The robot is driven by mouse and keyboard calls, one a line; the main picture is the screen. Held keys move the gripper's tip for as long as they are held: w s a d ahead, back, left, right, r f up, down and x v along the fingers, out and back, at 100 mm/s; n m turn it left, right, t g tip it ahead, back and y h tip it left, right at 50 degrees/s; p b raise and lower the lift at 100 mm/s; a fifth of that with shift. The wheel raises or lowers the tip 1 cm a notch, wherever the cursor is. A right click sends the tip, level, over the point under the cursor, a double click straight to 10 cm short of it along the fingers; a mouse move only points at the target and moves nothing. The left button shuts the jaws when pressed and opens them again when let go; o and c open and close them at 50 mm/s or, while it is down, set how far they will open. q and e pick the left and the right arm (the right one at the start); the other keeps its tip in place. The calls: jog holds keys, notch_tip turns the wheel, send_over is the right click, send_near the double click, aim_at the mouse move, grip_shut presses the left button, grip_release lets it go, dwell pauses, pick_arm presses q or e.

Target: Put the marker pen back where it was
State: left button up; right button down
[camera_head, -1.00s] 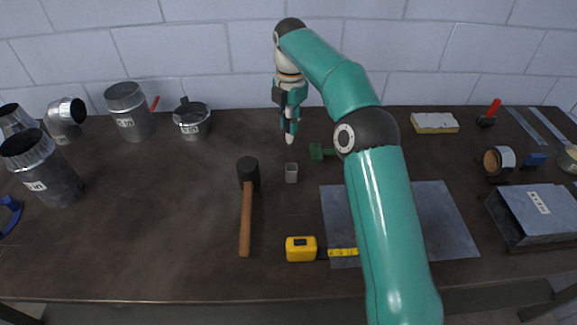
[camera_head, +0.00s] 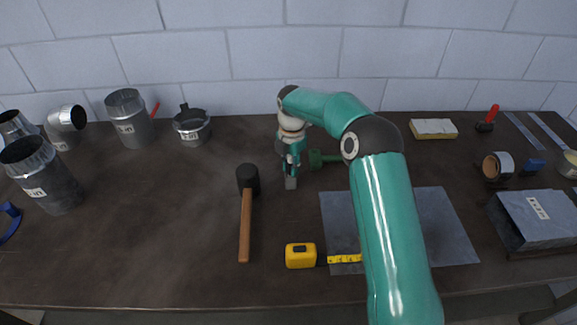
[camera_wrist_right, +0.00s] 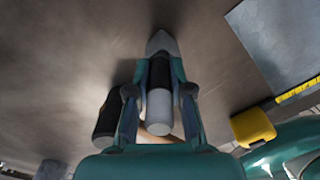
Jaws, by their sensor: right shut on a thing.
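Beyond the band is a pale grey tapered end. My left gripper is not in view.
A yellow tape measure (camera_head: 300,256) lies in front, by a sheet of metal (camera_head: 440,222). Duct pieces (camera_head: 128,117) stand at the left. The table's front left is clear.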

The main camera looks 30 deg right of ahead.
jog(key=c, duration=1.5)
grip_release()
jog(key=shift+f, duration=0.15)
jog(key=o, duration=0.5)
jog(key=shift+c, duration=0.2)
notch_tip(320, 180, up, 12)
jog(key=shift+f, duration=0.1)
jog(key=shift+r, duration=0.3)
jog(key=shift+s, duration=0.1)
